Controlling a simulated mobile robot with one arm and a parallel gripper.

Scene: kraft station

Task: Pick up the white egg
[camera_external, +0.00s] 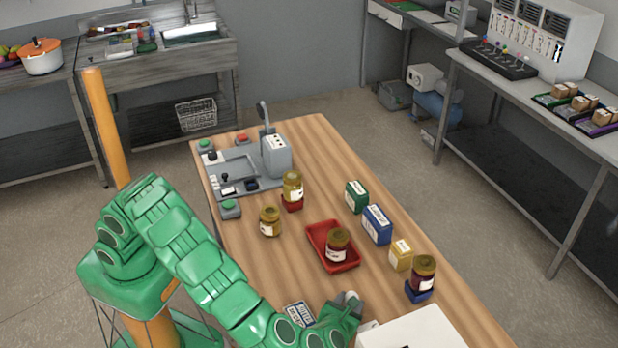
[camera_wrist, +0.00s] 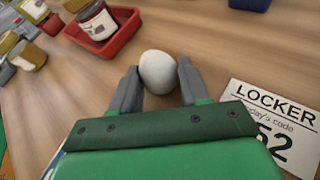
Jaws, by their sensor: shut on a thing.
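The white egg (camera_wrist: 158,72) sits between the two grey fingers of my gripper (camera_wrist: 158,88) in the wrist view. The fingers are shut on its sides, and its far end sticks out past the fingertips. In the external view the egg (camera_external: 351,297) shows as a small pale shape at the end of my green gripper (camera_external: 349,302), over the near part of the wooden table. I cannot tell whether the egg still touches the table.
A red tray (camera_external: 318,237) with a jar (camera_external: 338,243) lies ahead on the wooden table (camera_external: 300,145). Small boxes, including a blue one (camera_external: 377,224), stand to its right. A locker code card (camera_wrist: 275,120) lies right of my gripper. A white box (camera_external: 410,332) stands nearby.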

